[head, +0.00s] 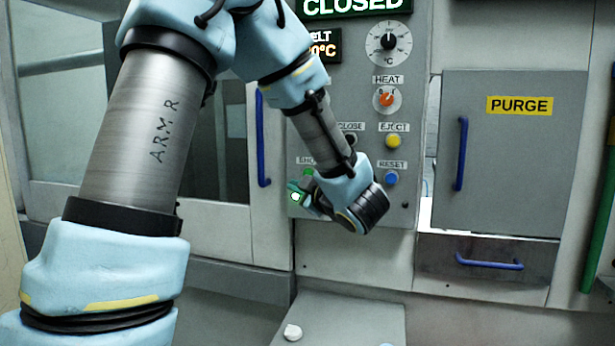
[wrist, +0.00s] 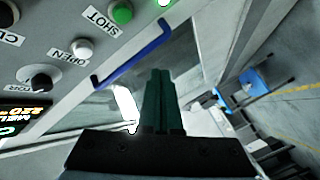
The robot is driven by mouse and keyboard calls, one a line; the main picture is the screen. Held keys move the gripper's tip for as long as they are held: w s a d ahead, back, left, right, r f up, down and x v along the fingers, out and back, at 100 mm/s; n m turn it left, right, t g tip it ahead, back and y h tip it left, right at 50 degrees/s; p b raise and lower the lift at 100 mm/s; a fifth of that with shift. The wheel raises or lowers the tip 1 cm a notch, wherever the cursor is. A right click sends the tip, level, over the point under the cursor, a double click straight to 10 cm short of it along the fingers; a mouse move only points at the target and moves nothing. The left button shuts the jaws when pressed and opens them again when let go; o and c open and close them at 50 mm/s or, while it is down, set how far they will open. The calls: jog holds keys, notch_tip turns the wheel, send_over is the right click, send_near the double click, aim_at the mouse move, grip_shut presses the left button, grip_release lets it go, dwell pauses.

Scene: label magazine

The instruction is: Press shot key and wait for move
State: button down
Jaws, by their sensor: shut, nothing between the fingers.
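The shot key is a round green button on the grey control panel. In the wrist view the shot key (wrist: 121,11) is at the top edge beside its SHOT label (wrist: 100,21). In the head view the shot key (head: 308,173) shows partly, just above my gripper (head: 300,190). My gripper is shut and empty, its dark green fingers together in the wrist view (wrist: 161,78). There the fingertips lie below and right of the key, apart from it. A bright whitish-green lamp (head: 295,197) glows beside the fingers. My wrist hides part of the lower panel.
The top display reads CLOSED (head: 352,5). EJECT (head: 393,141) is yellow and RESET (head: 391,177) blue. A white OPEN key (wrist: 82,49) is near the shot key. Blue door handles (head: 263,138) and a PURGE door (head: 510,150) flank the panel. A grey surface (head: 350,315) lies below.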

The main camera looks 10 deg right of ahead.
jog(key=shift+w, duration=0.1)
jog(key=w+d, duration=0.4)
jog(key=w, duration=0.3)
jog(key=shift+w+p, duration=0.3)
jog(key=shift+p, duration=0.1)
jog(key=shift+w+d, duration=0.15)
dwell(1.8)
jog(key=shift+w+d, duration=0.1)
jog(key=shift+w, duration=0.1)
jog(key=shift+w+d, duration=0.25)
jog(key=shift+w, duration=0.15)
dwell(0.7)
jog(key=shift+s, duration=0.15)
dwell(0.3)
jog(key=shift+s+a+b, duration=0.3)
jog(key=shift+s+a, duration=0.15)
jog(key=shift+s, duration=0.15)
jog(key=shift+s, duration=0.1)
